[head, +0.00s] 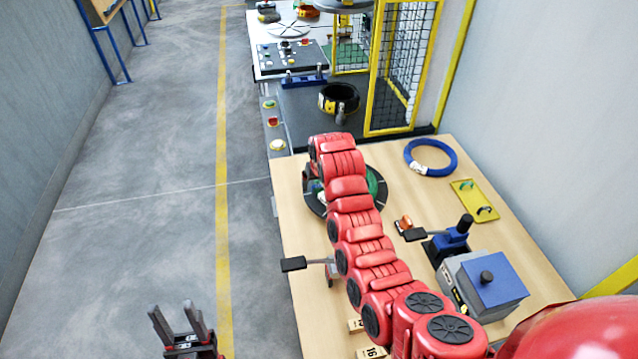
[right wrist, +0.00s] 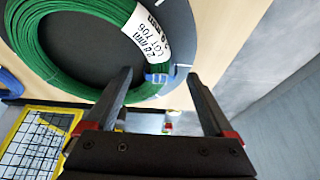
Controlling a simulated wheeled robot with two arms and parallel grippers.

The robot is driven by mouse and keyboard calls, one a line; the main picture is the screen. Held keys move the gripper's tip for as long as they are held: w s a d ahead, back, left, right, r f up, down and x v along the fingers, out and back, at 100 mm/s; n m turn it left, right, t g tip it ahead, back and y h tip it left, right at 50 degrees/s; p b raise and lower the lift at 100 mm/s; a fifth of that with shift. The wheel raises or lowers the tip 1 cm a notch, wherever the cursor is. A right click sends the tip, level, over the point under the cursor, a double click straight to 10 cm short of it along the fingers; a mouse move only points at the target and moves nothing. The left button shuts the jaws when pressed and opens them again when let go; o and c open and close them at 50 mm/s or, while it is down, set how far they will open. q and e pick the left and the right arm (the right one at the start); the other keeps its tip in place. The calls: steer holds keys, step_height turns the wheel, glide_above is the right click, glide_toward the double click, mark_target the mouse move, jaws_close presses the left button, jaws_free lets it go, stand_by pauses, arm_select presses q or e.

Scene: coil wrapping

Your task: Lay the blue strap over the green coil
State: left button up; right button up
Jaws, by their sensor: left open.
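The green coil (right wrist: 65,12) lies on a dark round plate (right wrist: 90,45) and carries a white label. In the head view the coil (head: 374,184) is mostly hidden under my red right arm. A short piece of blue (right wrist: 155,78), seemingly the strap, shows at the coil's edge by the label; the rest of it is hidden or out of view. My right gripper (right wrist: 160,75) has its fingers apart, with the blue piece seen between the tips; contact cannot be told. My left gripper (head: 172,308) is open and empty over the floor, left of the table.
A blue ring (head: 430,157) with a white label and a yellow plate (head: 475,200) lie on the table's right side. A grey and blue device (head: 485,282) stands at the front right. A yellow mesh cage (head: 405,65) stands behind. The floor on the left is clear.

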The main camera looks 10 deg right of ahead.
mark_target(320, 192)
steer(key=shift+r, duration=0.1)
steer(key=shift+s+r, duration=0.15)
steer(key=shift+r, duration=0.15)
steer(key=b+v, duration=0.2)
steer(key=v, duration=0.2)
steer(key=p+v, duration=0.8)
steer(key=v, duration=0.4)
steer(key=shift+r+p, duration=0.3)
steer(key=shift+r, duration=0.05)
steer(key=shift+f, duration=0.1)
